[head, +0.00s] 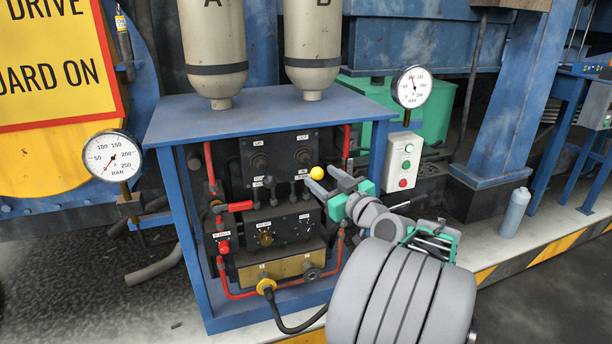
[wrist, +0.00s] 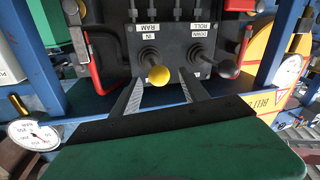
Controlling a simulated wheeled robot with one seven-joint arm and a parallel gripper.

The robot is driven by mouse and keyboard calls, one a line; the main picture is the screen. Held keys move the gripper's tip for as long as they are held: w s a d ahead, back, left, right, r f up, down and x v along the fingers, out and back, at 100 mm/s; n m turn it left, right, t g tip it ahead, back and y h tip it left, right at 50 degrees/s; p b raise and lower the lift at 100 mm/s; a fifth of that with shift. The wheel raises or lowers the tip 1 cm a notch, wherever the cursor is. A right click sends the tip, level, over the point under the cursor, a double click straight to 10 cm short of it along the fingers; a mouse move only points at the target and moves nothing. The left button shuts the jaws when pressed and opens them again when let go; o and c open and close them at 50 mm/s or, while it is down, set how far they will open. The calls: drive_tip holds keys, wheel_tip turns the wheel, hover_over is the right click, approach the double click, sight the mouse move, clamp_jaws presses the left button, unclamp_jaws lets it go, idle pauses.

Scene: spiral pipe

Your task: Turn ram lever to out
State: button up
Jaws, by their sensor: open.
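The ram lever ends in a yellow ball knob (head: 317,173) and sticks out of the right half of a black control panel (head: 282,147). The panel has an OUT label above and an IN RAM label (wrist: 151,28) beside the lever, upside down in the wrist view. My gripper (head: 320,178) is open at the knob. In the wrist view the knob (wrist: 159,75) shows between the two grey fingers (wrist: 161,80), without clear contact. I cannot tell the lever's exact setting.
A second lever with a black knob (wrist: 228,68) stands close beside, labelled ROLL DOWN. A blue frame (head: 177,230) surrounds the panel. Red pipes (head: 208,160) and a black selector box (head: 268,235) sit nearby. A push-button box (head: 404,160) is to the right.

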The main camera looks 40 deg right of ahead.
sight(311, 168)
drive_tip(key=w, duration=0.4)
drive_tip(key=w+d, duration=0.1)
drive_tip(key=w, duration=0.1)
drive_tip(key=shift+w+b, duration=0.15)
drive_tip(key=shift+b, duration=0.2)
drive_tip(key=shift+c, duration=0.2)
clamp_jaws()
idle(0.7)
